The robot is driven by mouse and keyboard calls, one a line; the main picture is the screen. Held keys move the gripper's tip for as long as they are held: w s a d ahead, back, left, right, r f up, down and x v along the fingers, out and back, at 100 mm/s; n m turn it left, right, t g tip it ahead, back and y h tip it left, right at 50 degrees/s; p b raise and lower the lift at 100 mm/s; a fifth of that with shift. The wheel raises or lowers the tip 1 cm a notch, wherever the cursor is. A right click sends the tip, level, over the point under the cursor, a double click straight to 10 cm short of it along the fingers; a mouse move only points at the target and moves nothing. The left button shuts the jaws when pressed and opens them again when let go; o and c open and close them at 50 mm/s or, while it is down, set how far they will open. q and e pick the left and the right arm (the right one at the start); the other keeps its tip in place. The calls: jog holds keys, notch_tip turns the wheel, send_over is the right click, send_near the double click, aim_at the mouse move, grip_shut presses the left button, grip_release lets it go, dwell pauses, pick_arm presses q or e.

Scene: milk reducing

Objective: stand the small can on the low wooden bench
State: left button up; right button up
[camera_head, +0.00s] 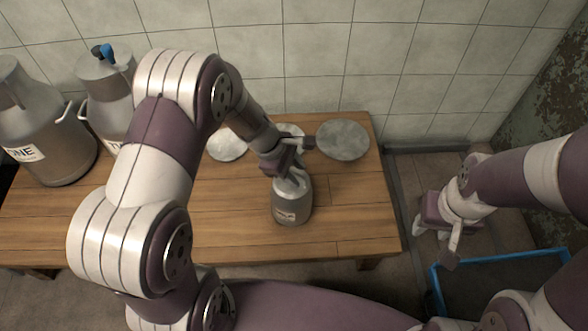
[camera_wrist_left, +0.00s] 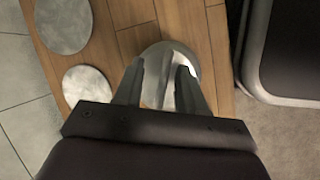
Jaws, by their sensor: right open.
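The small can (camera_head: 291,207) is grey metal with a label on its front. It stands upright on the low wooden bench (camera_head: 345,205), right of the middle. My left gripper (camera_head: 291,174) is at the can's top, pointing down. In the left wrist view its two fingers (camera_wrist_left: 159,78) are spread apart over the can's round top (camera_wrist_left: 188,58), with a pale strip, perhaps the handle, between them. The can is partly hidden by the fingers. My right gripper (camera_head: 434,240) is open and empty, off the bench's right end.
Two large milk cans (camera_head: 60,150) stand at the left on the bench. Round metal lids (camera_head: 343,139) lie along the bench's back edge by the tiled wall. A blue-rimmed crate (camera_head: 500,258) is on the floor at the right. The bench's front and right end are clear.

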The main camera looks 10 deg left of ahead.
pick_arm(q)
jog(key=p+v, duration=0.7)
jog(key=v, duration=0.5)
jog(key=s+a+r+m+y, duration=0.2)
jog(key=s+r+m+y, duration=0.2)
jog(key=s+m, duration=0.7)
jog(key=r+m, duration=0.2)
jog(key=m, duration=0.3)
jog(key=shift+s+a+m+y, duration=0.2)
jog(key=shift+s+m+y, duration=0.1)
jog(key=shift+y, duration=0.1)
